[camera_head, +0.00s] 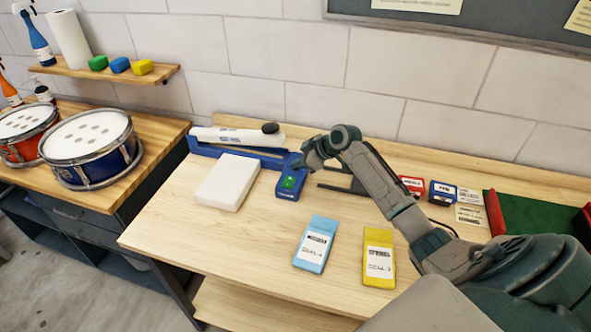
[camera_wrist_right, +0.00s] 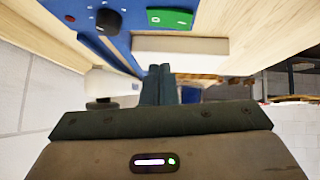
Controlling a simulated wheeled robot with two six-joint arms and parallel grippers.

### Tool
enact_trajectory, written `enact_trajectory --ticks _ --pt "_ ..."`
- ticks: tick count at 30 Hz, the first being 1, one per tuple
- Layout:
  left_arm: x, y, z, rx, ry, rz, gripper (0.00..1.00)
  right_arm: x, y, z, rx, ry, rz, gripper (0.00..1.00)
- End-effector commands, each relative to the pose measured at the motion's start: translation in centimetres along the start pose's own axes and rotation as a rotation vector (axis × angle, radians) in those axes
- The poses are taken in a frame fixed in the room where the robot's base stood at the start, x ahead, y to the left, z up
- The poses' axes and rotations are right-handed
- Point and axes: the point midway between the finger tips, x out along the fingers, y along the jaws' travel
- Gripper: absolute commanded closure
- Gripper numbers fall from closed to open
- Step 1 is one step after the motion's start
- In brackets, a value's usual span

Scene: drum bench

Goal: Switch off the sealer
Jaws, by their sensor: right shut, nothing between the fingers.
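The sealer (camera_head: 238,152) stands at the back of the bench, with a blue base and a white arm with a black knob at its end. Its blue control box (camera_head: 286,195) is at its right and carries a green switch (camera_head: 289,182). The right wrist view shows the green switch (camera_wrist_right: 170,18) close up, beside a black dial (camera_wrist_right: 109,20). My right gripper (camera_head: 297,165) is just above the back of the control box. Its fingers (camera_wrist_right: 168,72) are shut and empty, apart from the switch in the wrist view. My left gripper is not in view.
A white block (camera_head: 228,182) lies in front of the sealer. Light blue (camera_head: 315,245) and yellow (camera_head: 379,258) packets lie at the front. Small red (camera_head: 411,185) and blue (camera_head: 442,192) boxes and a green tray (camera_head: 535,212) are at the right. Drums (camera_head: 92,145) stand left.

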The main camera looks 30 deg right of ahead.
Motion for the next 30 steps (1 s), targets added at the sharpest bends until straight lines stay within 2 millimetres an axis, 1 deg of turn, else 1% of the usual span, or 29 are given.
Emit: enact_trajectory --ticks 1,6,12,15,21,30 --pt "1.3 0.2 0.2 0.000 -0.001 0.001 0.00 -0.5 0.1 0.7 -0.005 -0.003 0.001 1.00" --pt "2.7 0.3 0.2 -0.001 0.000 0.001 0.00 -3.5 0.6 0.7 -0.004 -0.003 0.001 1.00" --pt "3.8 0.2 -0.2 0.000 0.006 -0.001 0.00 -6.4 1.1 0.7 -0.002 -0.003 0.000 1.00" --pt "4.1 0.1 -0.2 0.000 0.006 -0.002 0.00 -7.2 1.2 0.6 -0.001 -0.002 -0.001 1.00" --pt "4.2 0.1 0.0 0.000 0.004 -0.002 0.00 -7.9 1.3 0.4 0.001 -0.001 -0.002 1.00" --pt "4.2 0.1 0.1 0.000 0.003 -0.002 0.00 -7.9 1.3 0.4 0.001 -0.001 -0.003 1.00"
